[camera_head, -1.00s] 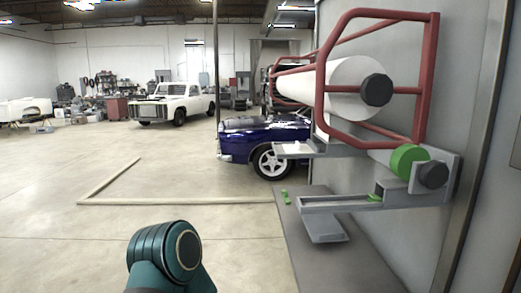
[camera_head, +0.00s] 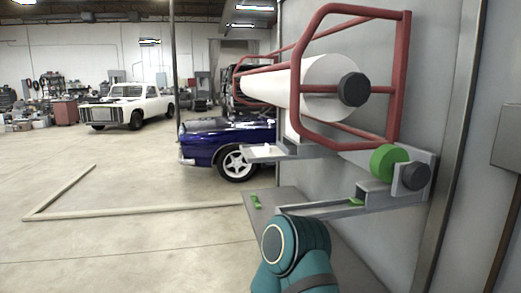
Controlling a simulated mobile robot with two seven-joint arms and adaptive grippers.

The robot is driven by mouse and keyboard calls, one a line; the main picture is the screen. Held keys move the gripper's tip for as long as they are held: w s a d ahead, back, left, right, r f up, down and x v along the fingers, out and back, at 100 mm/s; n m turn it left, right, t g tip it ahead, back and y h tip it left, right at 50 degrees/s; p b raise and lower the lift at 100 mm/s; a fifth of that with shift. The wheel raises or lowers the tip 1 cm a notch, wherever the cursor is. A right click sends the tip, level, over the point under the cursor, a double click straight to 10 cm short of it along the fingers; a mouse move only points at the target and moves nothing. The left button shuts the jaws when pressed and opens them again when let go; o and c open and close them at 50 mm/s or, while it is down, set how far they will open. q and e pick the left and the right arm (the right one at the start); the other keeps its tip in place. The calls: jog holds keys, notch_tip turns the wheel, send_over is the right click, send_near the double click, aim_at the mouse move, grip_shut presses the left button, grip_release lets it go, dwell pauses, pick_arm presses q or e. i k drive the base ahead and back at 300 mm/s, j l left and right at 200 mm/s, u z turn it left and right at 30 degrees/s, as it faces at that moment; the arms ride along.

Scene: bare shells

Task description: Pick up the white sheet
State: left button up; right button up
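A large white roll (camera_head: 322,88) of sheet material lies in a red tube frame (camera_head: 400,80) on the wall at the right. A pale strip beneath the roll may be sheet hanging down, but I cannot tell. No separate white sheet shows clearly. A teal joint of one of my arms is at the bottom, in front of the grey bracket below the roll. Neither of my grippers is in view.
A grey bracket (camera_head: 325,207) with a green roll (camera_head: 388,160) juts from the wall under the frame. A blue car (camera_head: 215,142) stands behind it, and a white truck (camera_head: 130,106) further back. A low beam (camera_head: 140,213) lies on the floor at left. Open floor lies left.

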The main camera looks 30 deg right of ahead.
aim_at(267, 151)
jog(key=i, duration=2.95)
jog(key=i+z, duration=0.15)
jog(key=z, duration=0.2)
jog(key=i+j+z, duration=0.15)
jog(key=z, duration=0.25)
jog(key=i+j+z, duration=0.15)
jog(key=z, duration=1.8)
